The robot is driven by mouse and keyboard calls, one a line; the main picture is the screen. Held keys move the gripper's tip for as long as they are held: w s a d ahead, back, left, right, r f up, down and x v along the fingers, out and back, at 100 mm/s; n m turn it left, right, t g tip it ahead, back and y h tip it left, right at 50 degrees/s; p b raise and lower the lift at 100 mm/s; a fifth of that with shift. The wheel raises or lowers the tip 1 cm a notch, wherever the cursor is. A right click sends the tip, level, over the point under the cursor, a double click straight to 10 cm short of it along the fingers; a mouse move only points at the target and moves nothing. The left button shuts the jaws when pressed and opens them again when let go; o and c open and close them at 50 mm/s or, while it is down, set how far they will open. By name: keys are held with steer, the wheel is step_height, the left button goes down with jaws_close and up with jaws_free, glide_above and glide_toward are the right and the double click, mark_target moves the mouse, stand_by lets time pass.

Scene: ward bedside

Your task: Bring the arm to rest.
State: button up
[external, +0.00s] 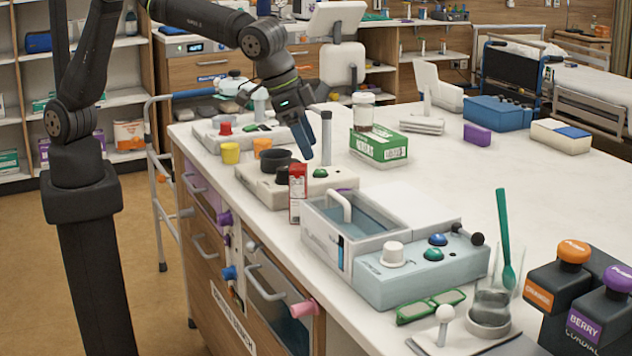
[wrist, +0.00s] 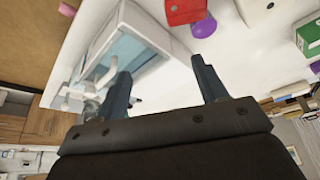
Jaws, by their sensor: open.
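My gripper (external: 308,140) hangs from my arm over the bedside counter (external: 455,185), above the grey base unit with a black round cup and a green button. In the wrist view my gripper's two dark fingers (wrist: 160,78) stand wide apart, with nothing between them. In the external view the fingers point down and overlap the things behind them, so their exact gap to the counter things cannot be told. My arm is bent, reaching from the left over the counter.
Close below my gripper stand a red and white carton (external: 298,193) and a black cup (external: 275,159). A green box (external: 379,147) is just right. A clear blue-tinted bin (external: 352,232) and a control box (external: 425,270) stand in front.

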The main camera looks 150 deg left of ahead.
steer(key=s+a+f+n+g, duration=0.1)
steer(key=a+n, duration=0.5)
steer(key=a, duration=1.4)
steer(key=shift+s+a+f+g+y, duration=0.2)
steer(key=shift+s+a+g+y, duration=0.1)
steer(key=shift+s+g, duration=0.25)
steer(key=shift+d, duration=0.1)
steer(key=w+d+r+m+t, duration=0.1)
steer(key=d+m, duration=0.4)
steer(key=d, duration=1.3)
steer(key=shift+w+d+r+m+t, duration=0.2)
steer(key=shift+w+d+m+t, duration=0.1)
steer(key=shift+w+d+t, duration=0.25)
steer(key=shift+w+a, duration=0.1)
steer(key=shift+a, duration=0.05)
